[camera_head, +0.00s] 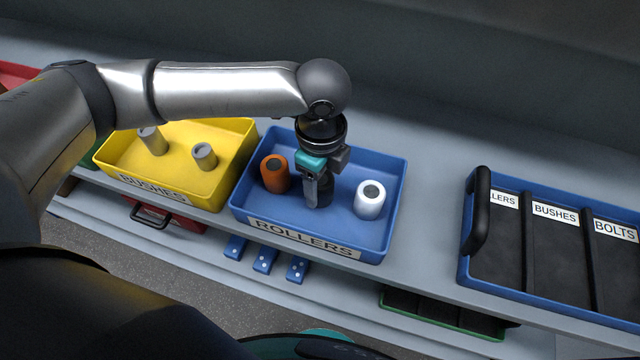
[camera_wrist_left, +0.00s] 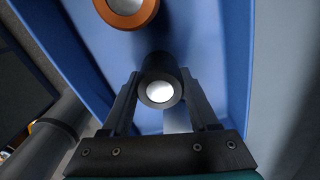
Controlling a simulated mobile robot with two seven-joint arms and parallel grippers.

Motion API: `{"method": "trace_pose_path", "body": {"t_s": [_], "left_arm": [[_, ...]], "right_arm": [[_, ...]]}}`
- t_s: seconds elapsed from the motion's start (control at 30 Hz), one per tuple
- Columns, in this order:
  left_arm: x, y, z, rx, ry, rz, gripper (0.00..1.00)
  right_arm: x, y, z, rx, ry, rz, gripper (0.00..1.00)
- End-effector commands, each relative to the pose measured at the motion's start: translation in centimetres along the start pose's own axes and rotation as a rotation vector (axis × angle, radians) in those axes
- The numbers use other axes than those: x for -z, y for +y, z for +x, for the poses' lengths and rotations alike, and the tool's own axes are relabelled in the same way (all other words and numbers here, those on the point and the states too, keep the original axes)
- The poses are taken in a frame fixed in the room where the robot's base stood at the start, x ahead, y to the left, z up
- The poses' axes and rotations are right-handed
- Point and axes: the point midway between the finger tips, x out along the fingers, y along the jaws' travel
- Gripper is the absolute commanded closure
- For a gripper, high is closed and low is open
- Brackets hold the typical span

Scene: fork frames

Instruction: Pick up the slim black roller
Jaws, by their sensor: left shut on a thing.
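The slim black roller (camera_wrist_left: 160,66) stands between the two fingers of my left gripper (camera_wrist_left: 165,100) in the left wrist view, its pale end facing the camera. In the head view my left gripper (camera_head: 316,198) reaches down into the blue bin labelled ROLLERS (camera_head: 252,213) and is shut on the black roller (camera_head: 326,193), partly hidden behind the fingers. An orange roller (camera_head: 274,174) stands to its left and a white roller (camera_head: 369,200) to its right. I cannot tell whether the black roller touches the bin floor. My right gripper is not in view.
A yellow BUSHES bin (camera_head: 222,188) with grey bushes (camera_head: 204,156) stands to the left. A blue tray (camera_head: 553,303) with dark labelled compartments and a black handle (camera_head: 479,210) lies to the right. Bare shelf (camera_head: 432,215) shows between the ROLLERS bin and the tray.

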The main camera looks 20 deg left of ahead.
Motion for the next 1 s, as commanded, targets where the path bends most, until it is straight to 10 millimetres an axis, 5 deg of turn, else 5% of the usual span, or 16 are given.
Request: {"method": "trace_pose_path", "body": {"t_s": [0.37,0.77,1.0], "left_arm": [[0.0,0.0,0.0,0.001,0.0,0.0,1.0],[0.0,-0.1,-0.7,0.003,0.001,0.0,1.0],[0.0,-0.2,-4.4,0.006,0.001,-0.001,1.0]], "right_arm": [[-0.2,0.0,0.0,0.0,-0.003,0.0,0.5],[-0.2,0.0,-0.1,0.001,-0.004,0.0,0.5],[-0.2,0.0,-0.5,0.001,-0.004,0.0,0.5]]}}
